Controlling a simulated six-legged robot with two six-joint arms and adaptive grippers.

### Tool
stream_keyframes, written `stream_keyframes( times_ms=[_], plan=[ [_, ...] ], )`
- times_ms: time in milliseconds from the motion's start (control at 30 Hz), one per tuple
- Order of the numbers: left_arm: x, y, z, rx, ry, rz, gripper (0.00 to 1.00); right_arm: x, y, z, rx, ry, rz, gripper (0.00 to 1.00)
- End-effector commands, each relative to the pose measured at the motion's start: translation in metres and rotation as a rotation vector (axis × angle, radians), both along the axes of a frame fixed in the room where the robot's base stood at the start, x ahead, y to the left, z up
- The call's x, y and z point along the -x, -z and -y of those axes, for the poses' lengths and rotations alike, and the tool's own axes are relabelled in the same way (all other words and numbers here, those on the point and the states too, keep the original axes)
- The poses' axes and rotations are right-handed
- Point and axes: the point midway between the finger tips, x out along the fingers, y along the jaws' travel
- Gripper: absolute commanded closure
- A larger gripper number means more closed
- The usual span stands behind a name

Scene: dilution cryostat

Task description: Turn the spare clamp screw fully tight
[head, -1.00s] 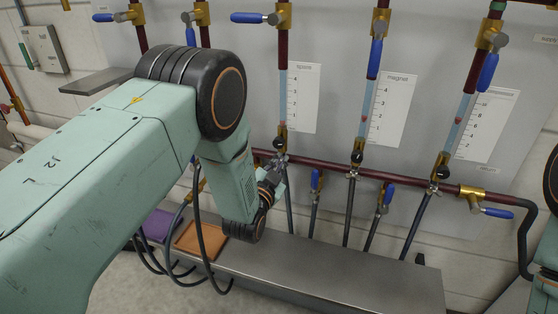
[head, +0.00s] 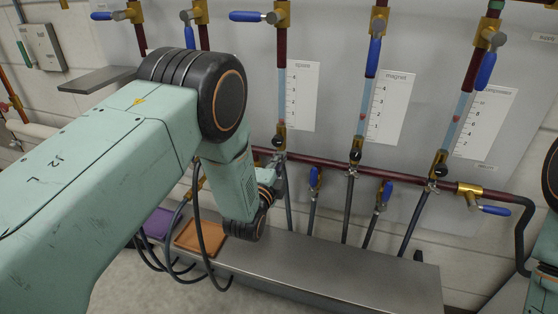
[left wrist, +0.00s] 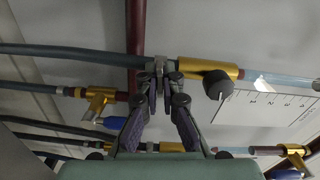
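The spare clamp (head: 280,157) sits on the hose just below the spare flow tube. In the left wrist view the metal clamp with its screw (left wrist: 160,68) is at the top centre, where the hose meets the brass fitting. My left gripper (head: 272,178) reaches it from the left and below. In the left wrist view its two fingertips (left wrist: 160,92) are close together, one on each side of the screw, and appear shut on it. The fingertips hide part of the screw, so how far it is turned does not show. My right gripper is not in view.
The magnet tube (head: 370,95) and the right-hand tube (head: 457,110) stand to the right with similar clamps. A dark red pipe (head: 400,178) and blue-handled valves are close by. A metal bench (head: 340,275) with an orange tray (head: 200,238) lies below; its right part is clear.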

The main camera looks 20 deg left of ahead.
Motion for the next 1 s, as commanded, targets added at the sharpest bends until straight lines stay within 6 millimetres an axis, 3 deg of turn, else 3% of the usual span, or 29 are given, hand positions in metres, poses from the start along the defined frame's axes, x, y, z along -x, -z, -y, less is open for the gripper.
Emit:
stream_keyframes(
  times_ms=[333,867,1000],
  plan=[
    [0.0003,0.0012,-0.0006,-0.131,-0.002,0.003,1.0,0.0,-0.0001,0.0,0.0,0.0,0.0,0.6],
    [0.0003,0.0011,-0.0007,-0.153,-0.002,0.004,1.0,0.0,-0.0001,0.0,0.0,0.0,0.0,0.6],
    [0.0003,0.0011,-0.0006,-0.152,-0.002,0.004,0.85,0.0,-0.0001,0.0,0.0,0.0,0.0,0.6]
  ],
)
